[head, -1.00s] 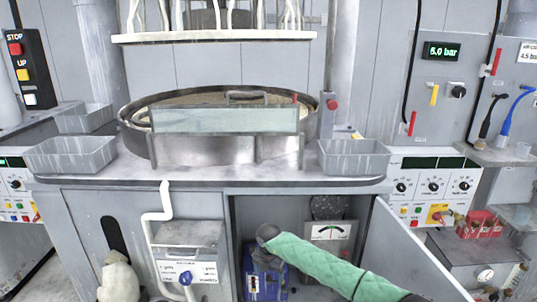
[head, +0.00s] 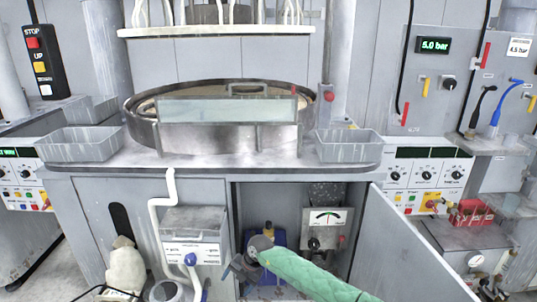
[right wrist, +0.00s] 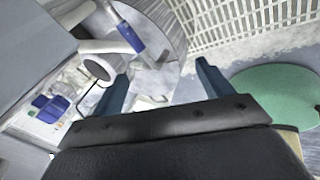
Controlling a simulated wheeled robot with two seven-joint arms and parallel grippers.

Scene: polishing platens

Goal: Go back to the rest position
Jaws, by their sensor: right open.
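My right gripper (head: 234,274) shows in the head view at the end of the green-sleeved arm. It is in front of the open lower cabinet, at the left side of the opening. In the right wrist view its two dark blue fingers (right wrist: 163,70) are spread apart with nothing between them. A blue container (head: 279,240) stands in the cabinet, partly hidden behind my wrist and sleeve. My left gripper is not in the head view.
The cabinet door (head: 407,245) stands open on the right. A gauge box (head: 328,228) is inside. A white pipe (head: 171,215) and a grey tank (head: 192,225) stand left of the opening. Above are the worktop (head: 235,170), the round platen basin (head: 143,130) and grey trays (head: 80,145) (head: 350,146).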

